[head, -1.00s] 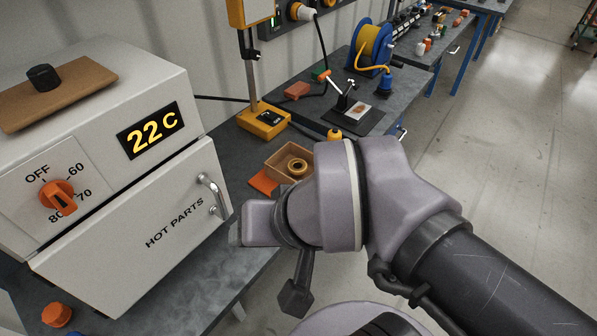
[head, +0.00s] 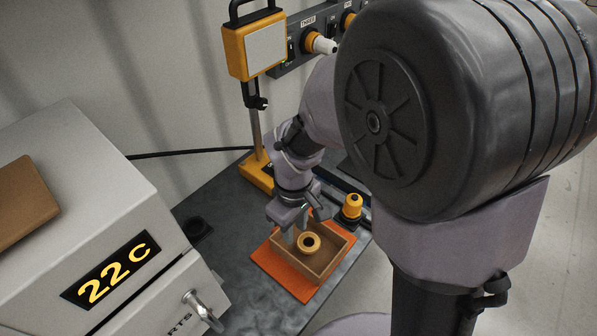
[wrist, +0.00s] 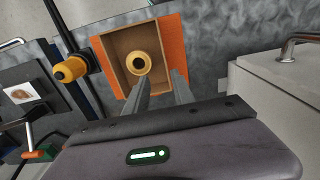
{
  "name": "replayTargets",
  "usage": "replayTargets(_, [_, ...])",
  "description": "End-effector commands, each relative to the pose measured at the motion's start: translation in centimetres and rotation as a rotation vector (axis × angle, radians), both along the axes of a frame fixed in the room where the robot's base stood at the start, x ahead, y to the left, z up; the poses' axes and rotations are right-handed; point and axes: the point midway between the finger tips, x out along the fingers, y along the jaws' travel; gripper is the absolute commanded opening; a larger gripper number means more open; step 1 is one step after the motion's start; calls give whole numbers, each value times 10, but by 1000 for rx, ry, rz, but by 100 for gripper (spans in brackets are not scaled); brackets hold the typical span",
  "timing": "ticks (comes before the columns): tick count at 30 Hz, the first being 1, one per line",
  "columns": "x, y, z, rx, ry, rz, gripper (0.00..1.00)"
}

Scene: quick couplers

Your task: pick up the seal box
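The seal box is a small brown open-topped box (head: 334,256) on an orange mat (head: 274,276). A yellow ring with a dark centre (head: 309,243) sits inside it. My gripper (head: 290,236) points down over the box's left side in the head view.
A yellow-capped fitting (head: 352,207) is close behind the box. A yellow stand (head: 256,172) rises at the back. Bare bench (head: 228,238) lies left of the mat.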

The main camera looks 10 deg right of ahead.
Motion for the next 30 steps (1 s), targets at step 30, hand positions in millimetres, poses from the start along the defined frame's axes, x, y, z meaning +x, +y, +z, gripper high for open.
replayTargets(30, [-7, 5, -138, 1, -1, -5, 8])
